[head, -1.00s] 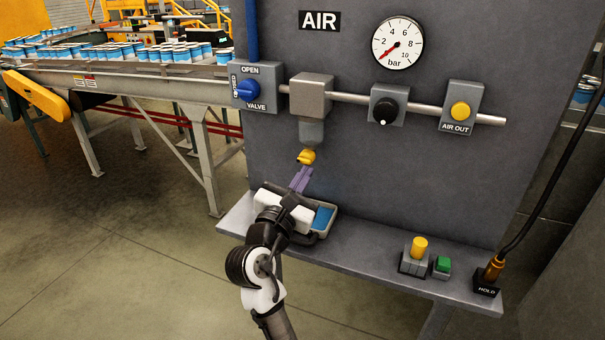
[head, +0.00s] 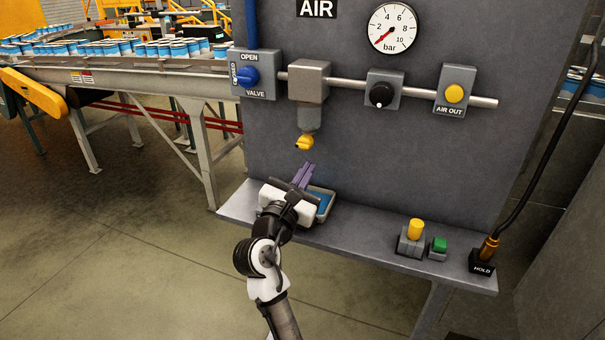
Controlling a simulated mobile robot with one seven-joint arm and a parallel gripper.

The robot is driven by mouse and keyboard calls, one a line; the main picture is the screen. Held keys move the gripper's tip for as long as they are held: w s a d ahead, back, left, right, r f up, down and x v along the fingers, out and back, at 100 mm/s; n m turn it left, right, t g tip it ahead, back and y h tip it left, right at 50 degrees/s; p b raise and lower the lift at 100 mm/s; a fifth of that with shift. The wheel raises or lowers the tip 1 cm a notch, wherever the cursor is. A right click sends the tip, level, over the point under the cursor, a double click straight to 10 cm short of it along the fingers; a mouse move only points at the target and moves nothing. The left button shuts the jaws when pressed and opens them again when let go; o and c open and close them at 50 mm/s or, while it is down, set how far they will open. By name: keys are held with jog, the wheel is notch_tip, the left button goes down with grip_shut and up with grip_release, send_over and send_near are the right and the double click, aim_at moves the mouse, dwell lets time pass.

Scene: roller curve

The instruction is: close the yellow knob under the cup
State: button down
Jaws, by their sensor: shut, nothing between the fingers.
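The yellow knob (head: 303,142) hangs under the grey cup (head: 309,118) of the filter unit on the air panel. My gripper (head: 306,168) is just below the knob, with its purple fingers pointing up toward it. The fingers are shut and empty, and a small gap shows between their tips and the knob. The whole knob shows. I cannot tell from its look whether it is open or closed.
A tray with blue liquid (head: 325,200) sits on the shelf (head: 350,228) behind my gripper. A blue valve handle (head: 245,76), gauge (head: 392,28), black dial (head: 381,94) and yellow air-out button (head: 454,93) are on the panel. A yellow plunger (head: 415,229) and green button (head: 439,244) stand right.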

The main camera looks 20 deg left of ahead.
jog(key=d+f+b+v, duration=0.1)
jog(key=b+v, duration=0.1)
jog(key=v, duration=0.8)
jog(key=shift+a, duration=0.55)
